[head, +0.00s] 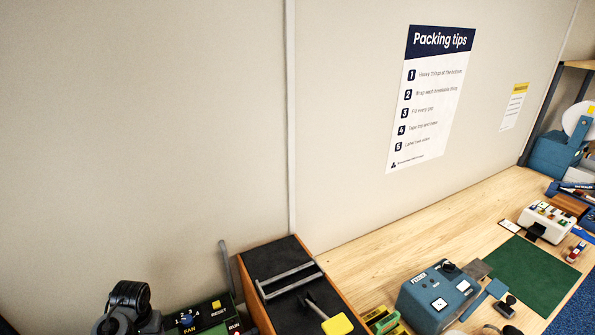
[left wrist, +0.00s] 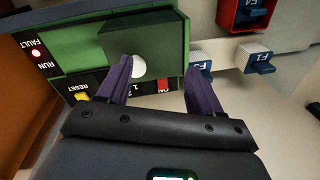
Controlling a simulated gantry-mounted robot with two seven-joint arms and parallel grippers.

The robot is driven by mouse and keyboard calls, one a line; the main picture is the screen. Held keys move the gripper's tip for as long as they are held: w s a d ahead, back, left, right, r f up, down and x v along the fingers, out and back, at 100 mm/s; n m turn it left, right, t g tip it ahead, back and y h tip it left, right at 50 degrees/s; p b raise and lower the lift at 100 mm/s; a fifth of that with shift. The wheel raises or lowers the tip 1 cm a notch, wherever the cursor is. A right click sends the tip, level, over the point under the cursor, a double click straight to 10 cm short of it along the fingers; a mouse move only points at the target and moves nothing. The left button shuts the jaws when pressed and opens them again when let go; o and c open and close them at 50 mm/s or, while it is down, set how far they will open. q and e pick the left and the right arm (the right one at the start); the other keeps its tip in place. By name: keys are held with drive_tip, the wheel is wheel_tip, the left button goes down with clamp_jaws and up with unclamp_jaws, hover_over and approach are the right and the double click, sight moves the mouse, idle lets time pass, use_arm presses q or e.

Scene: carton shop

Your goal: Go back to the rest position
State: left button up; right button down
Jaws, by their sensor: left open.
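My left gripper (left wrist: 160,72) shows in the left wrist view with its two dark purple fingers apart and nothing held between them. It is in front of a green control panel (left wrist: 72,52) with labels RUN, FAULT and RESET. A white round knob (left wrist: 138,66) on the panel appears between the fingertips; whether they touch the panel I cannot tell. My left gripper's fingers cannot be made out in the head view. My right gripper is in neither view.
A dark-topped wooden box with metal bars (head: 285,262) stands beside the panel. A blue-grey device (head: 437,297), a green mat (head: 540,275) and a white device (head: 547,220) are on the wooden bench (head: 400,237). A red-framed switch (left wrist: 243,14) and blue switches (left wrist: 257,60) are near the gripper.

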use_arm(q)
drive_tip(key=s+a+r+n+y, duration=0.1)
drive_tip(key=s+a+r, duration=0.15)
drive_tip(key=a, duration=0.55)
drive_tip(key=s+a+r+y, duration=0.2)
drive_tip(key=a+r, duration=0.2)
drive_tip(key=a, duration=0.3)
drive_tip(key=s+a+r+n+y, duration=0.1)
drive_tip(key=s+a+r, duration=0.15)
drive_tip(key=a, duration=0.55)
drive_tip(key=s+d+f+m+t, duration=0.1)
drive_tip(key=s+d+f+m, duration=0.4)
drive_tip(key=d, duration=0.5)
drive_tip(key=s+d+f+m+t, duration=0.2)
drive_tip(key=s+d+f, duration=0.2)
drive_tip(key=s+d, duration=0.45)
drive_tip(key=s+d+m+t+h, duration=0.1)
drive_tip(key=s+d+m, duration=0.1)
drive_tip(key=s+d, duration=0.4)
drive_tip(key=s+d+m+h, duration=0.1)
drive_tip(key=s+d, duration=0.3)
drive_tip(key=d, duration=0.5)
drive_tip(key=d+n+h, duration=0.3)
drive_tip(key=d, duration=0.5)
drive_tip(key=shift+d+n+h, duration=0.15)
drive_tip(key=shift+n+h, duration=0.15)
drive_tip(key=shift+r, duration=0.1)
